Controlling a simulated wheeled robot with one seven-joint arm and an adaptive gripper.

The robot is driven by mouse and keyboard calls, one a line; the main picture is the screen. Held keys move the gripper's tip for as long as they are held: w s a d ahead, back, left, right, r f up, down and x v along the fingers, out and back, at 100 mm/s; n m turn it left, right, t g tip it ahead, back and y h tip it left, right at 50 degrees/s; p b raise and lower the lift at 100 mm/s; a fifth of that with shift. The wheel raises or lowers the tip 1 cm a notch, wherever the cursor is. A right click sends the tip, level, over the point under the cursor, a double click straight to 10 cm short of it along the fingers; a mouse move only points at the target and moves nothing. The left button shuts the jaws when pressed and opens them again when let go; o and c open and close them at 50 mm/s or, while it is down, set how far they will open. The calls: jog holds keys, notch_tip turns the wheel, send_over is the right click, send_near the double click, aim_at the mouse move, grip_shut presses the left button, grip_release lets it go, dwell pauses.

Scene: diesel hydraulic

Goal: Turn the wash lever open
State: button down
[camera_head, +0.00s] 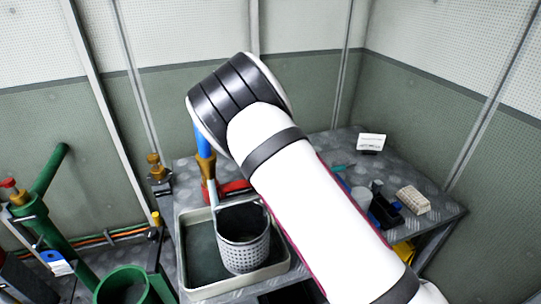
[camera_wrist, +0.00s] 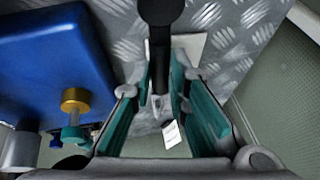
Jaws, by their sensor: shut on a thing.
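In the wrist view, a black lever (camera_wrist: 159,45) with a wide rounded end runs down between my fingers. I take it for the wash lever. My gripper (camera_wrist: 160,88), with teal finger pads, is shut on the lever's narrow stem. In the head view my white arm hides the gripper and the lever. A blue part above a brass fitting (camera_head: 206,166) shows at the left of my wrist, with a pale spout over a grey perforated basket (camera_head: 243,237). The basket stands in a shallow basin (camera_head: 191,258).
A large blue block (camera_wrist: 45,65) and a brass knob (camera_wrist: 75,100) lie close left of my fingers. On the metal bench (camera_head: 440,197) are a white card (camera_head: 371,142) and a pale block (camera_head: 413,199). Green pipework (camera_head: 48,245) stands at left.

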jog(key=shift+s+f, duration=0.15)
jog(key=shift+f, duration=0.05)
jog(key=c, duration=1.6)
grip_release()
jog(key=shift+o, duration=0.2)
jog(key=shift+r, duration=0.15)
jog(key=shift+a+r, duration=0.15)
jog(key=shift+r, duration=0.05)
jog(key=v, duration=1.1)
jog(key=shift+r, duration=0.15)
